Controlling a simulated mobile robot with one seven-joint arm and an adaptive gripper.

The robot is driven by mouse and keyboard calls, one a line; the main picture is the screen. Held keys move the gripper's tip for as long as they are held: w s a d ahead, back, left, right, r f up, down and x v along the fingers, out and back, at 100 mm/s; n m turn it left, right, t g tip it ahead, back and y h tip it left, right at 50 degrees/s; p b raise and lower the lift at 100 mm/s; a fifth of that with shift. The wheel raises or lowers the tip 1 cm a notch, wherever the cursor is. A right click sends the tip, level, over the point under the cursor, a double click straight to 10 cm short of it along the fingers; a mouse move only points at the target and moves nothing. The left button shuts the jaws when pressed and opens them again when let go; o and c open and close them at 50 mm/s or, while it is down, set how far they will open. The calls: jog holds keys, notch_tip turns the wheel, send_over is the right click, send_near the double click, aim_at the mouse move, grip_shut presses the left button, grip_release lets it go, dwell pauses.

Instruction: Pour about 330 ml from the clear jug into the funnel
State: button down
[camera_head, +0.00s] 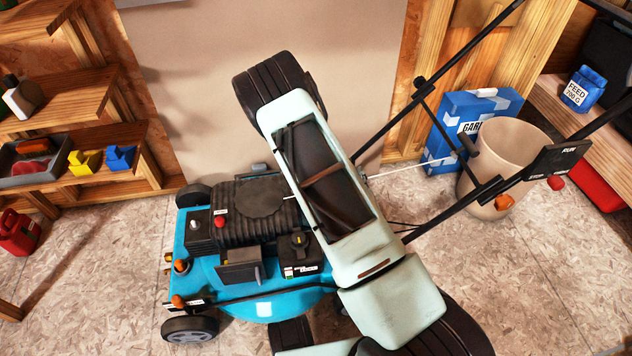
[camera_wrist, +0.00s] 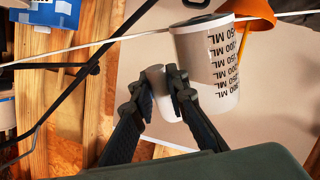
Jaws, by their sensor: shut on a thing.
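In the wrist view the clear jug (camera_wrist: 208,62) is at the upper middle, with a dark ML scale on its side. My gripper (camera_wrist: 164,82) is shut on the jug's pale handle. The orange funnel (camera_wrist: 252,10) is at the top right edge, partly cut off, and overlaps the jug's end in the picture. I cannot tell whether they touch, how far the jug is tilted, or its liquid level. In the head view my arm hides the gripper and jug, and I cannot make out the funnel for certain.
The blue mower (camera_head: 262,300) stands below my arm, with its black engine (camera_head: 250,210) on top. Its dark handlebar (camera_head: 440,75) rises to the right. A beige bin (camera_head: 512,145) and blue box (camera_head: 450,110) stand behind it. Wooden shelves (camera_head: 80,105) are at the left.

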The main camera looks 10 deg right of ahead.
jog(key=shift+w+a+r+n+g, duration=0.15)
jog(key=shift+r+n+g, duration=0.15)
jog(key=shift+n, duration=0.1)
dwell(1.4)
jog(key=shift+w+a+r+n+g+h+p, duration=0.2)
jog(key=shift+n+g+h+p, duration=0.15)
jog(key=shift+p, duration=0.85)
dwell(0.9)
